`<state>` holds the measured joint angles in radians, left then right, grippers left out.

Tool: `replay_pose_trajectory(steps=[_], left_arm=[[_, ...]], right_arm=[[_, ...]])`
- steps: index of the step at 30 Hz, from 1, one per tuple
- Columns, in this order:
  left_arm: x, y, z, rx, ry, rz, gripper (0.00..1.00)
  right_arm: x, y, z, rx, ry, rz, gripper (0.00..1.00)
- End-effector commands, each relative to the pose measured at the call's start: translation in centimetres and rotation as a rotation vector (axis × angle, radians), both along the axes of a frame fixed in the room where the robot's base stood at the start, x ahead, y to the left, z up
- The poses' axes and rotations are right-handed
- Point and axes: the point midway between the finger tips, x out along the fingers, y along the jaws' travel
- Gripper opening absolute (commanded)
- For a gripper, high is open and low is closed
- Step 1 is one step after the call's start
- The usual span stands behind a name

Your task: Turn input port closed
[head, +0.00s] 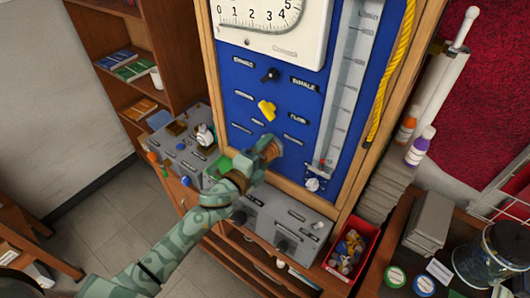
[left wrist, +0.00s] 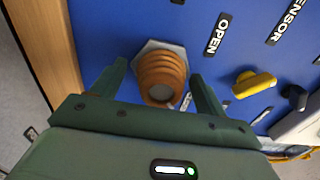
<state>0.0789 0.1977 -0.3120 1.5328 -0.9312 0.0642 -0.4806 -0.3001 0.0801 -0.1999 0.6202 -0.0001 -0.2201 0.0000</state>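A copper-coloured ribbed round port (left wrist: 160,78) on a grey hex base stands out from the blue panel (left wrist: 130,22). In the head view the port (head: 271,150) is low on the panel, partly hidden by my gripper. My left gripper (left wrist: 158,88) is open, one finger on each side of the port, with gaps visible between the fingers and the port. An OPEN label (left wrist: 217,34) is to the right of the port. A yellow knob (head: 266,110) is above the port in the head view. My right gripper is not in view.
A black knob (head: 270,75) sits above the yellow knob. A wooden frame (head: 240,165) edges the panel. Grey control boxes (head: 285,222) stand below it. A red bin (head: 352,247) of small parts is at the lower right. A yellow rope (head: 391,70) hangs on the right.

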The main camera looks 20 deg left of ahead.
Motion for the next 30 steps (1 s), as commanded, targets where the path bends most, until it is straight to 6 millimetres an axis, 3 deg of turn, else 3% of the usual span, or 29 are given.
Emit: replay_pose_trajectory(steps=[11,14,24,30], left_arm=[[-0.8,0.3,0.0,-0.003,0.0,0.0,0.73],[-2.5,0.9,-0.1,-0.002,0.002,-0.001,0.73],[-11.1,4.0,-0.3,-0.002,0.003,-0.001,0.73],[-14.3,5.2,-0.2,-0.003,0.001,0.0,0.73]], right_arm=[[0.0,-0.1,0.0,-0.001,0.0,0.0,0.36],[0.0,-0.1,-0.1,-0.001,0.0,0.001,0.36],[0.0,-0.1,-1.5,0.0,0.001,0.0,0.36],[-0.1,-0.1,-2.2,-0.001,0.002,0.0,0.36]])
